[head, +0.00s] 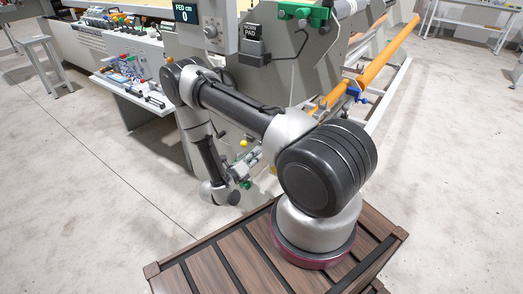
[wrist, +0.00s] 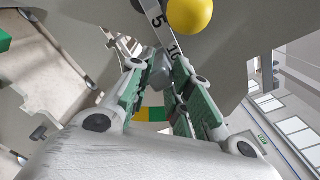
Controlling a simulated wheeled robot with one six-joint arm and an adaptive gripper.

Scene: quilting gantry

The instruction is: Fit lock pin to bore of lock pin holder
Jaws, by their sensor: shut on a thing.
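My gripper (wrist: 155,85) has green-padded fingers and is shut on a small grey thing (wrist: 160,68) between its tips, most likely the lock pin. Most of the held thing is hidden by the fingers. In the head view my gripper (head: 251,160) is small, beside the grey side panel of the machine, partly behind my arm. A pale scale strip (wrist: 159,28) marked 5 and 10 lies just past the fingertips, beside a yellow ball knob (wrist: 190,14). I cannot make out the lock pin holder or its bore, nor whether the pin touches anything.
The grey machine panel (head: 290,60) rises close to my gripper. A white shelf (head: 133,92) with small parts stands at left, and a grey stool (head: 40,55) beyond it. Orange rollers (head: 388,52) run off at right. The floor at left is clear.

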